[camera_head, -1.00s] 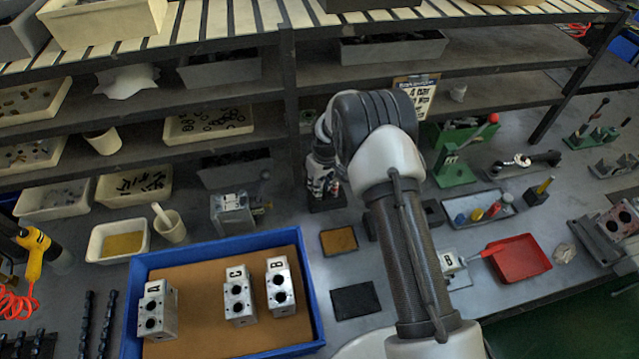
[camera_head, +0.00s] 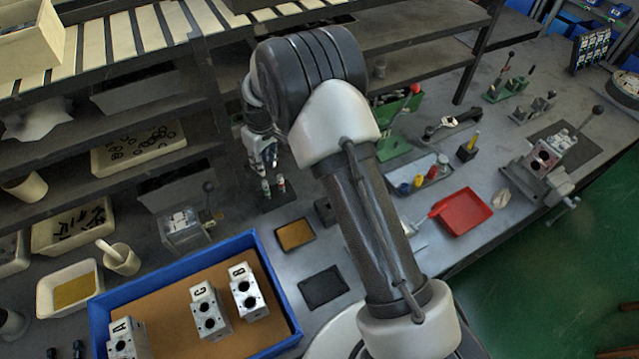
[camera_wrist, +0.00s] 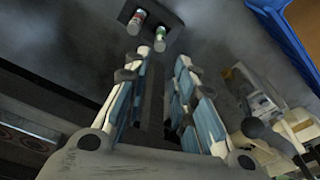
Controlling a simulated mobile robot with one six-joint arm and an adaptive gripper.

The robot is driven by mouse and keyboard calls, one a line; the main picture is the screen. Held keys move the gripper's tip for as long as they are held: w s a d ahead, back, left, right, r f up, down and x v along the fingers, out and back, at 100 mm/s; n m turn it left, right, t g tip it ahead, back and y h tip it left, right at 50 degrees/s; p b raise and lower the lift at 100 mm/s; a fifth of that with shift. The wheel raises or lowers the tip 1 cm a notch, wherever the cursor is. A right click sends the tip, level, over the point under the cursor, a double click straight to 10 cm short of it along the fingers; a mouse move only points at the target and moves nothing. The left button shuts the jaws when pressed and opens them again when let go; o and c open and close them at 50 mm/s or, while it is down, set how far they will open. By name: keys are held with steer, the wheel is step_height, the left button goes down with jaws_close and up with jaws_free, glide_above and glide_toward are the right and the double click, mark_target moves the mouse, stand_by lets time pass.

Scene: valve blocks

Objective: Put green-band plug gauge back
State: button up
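The green-band plug gauge (camera_wrist: 160,38) stands in a small dark holder (camera_wrist: 174,22) in the wrist view, beside a red-band plug gauge (camera_wrist: 136,20). In the head view the green-band gauge (camera_head: 266,187) and the red-band gauge (camera_head: 281,184) show small on the bench, just below my gripper (camera_head: 264,168). In the wrist view my gripper (camera_wrist: 163,62) has its two fingers apart, with the green-band gauge just beyond the gap between the fingertips. I see no gauge clamped between the finger pads. Contact with the gauge cannot be told.
A blue-rimmed tray (camera_head: 185,263) with valve blocks A, B and C stands at the lower left. A brown pad (camera_head: 295,234) and a black pad (camera_head: 323,287) lie near the holder. A lever device (camera_head: 185,229) stands left of it. Shelving (camera_head: 215,110) rises behind.

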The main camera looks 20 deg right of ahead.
steer(key=s+d+r+m+t, duration=0.1)
steer(key=s+d+r, duration=0.1)
steer(key=s+r, duration=0.45)
steer(key=s+d+r+m, duration=0.1)
steer(key=s+d+r, duration=0.2)
steer(key=r, duration=0.6)
steer(key=s+d+r+m+t, duration=0.1)
steer(key=s+d+r, duration=0.1)
steer(key=s+r, duration=0.45)
steer(key=s+d+r+m, duration=0.2)
steer(key=s, duration=0.8)
steer(key=s+d+r+m+t+h, duration=0.1)
steer(key=s+d+r, duration=0.1)
steer(key=s, duration=0.9)
steer(key=shift+s+d+r+m, duration=0.15)
steer(key=shift+d+r+m, duration=0.1)
steer(key=shift+d+m, duration=0.15)
